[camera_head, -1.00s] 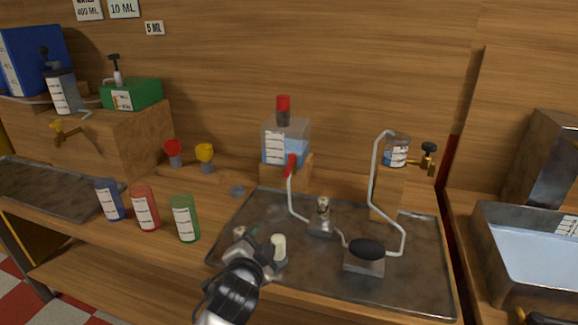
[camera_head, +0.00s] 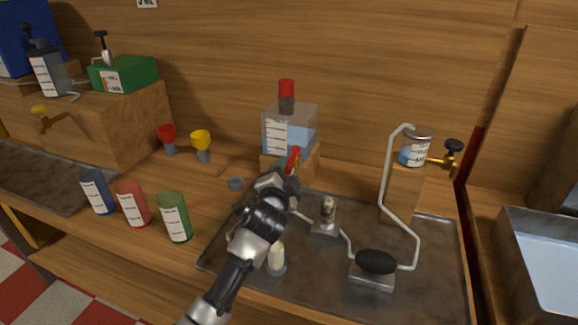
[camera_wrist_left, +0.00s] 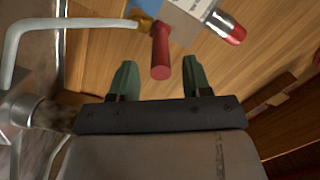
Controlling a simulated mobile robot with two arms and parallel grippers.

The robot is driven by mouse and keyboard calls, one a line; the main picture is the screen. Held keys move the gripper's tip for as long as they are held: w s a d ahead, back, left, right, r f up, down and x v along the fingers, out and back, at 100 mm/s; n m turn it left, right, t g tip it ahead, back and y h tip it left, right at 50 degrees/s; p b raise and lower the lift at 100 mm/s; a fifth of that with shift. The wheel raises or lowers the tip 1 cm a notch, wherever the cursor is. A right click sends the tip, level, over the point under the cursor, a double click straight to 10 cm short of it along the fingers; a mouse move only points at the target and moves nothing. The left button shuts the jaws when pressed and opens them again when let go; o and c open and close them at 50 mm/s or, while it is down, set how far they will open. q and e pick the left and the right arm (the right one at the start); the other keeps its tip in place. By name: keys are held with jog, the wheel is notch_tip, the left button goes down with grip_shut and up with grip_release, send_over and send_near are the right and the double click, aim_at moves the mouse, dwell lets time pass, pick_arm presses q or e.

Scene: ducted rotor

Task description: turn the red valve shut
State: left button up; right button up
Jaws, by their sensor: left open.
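The red valve handle (camera_head: 294,158) sits at the front of the clear tank of blue liquid (camera_head: 290,130), where the grey pipe begins. In the left wrist view the red handle (camera_wrist_left: 161,52) points toward me, between the lines of my two green fingers and a little beyond their tips. A brass fitting (camera_wrist_left: 141,20) shows at its base. My left gripper (camera_wrist_left: 157,75) is open and empty, with one finger on each side of the handle. In the head view my left gripper (camera_head: 277,181) is just below and left of the handle, partly hidden by my wrist. My right gripper is in neither view.
The grey pipe (camera_wrist_left: 70,22) runs close by on the left in the wrist view. A dark metal tray (camera_head: 325,275) holds a small stand and a black bulb pump (camera_head: 376,261). Blue, red and green cans (camera_head: 174,216) stand left of the tray.

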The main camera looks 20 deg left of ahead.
aim_at(289, 167)
pick_arm(q)
jog(key=shift+w, duration=0.8)
jog(key=shift+w+a, duration=0.15)
jog(key=shift+w, duration=0.7)
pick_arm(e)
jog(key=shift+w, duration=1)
pick_arm(q)
grip_shut()
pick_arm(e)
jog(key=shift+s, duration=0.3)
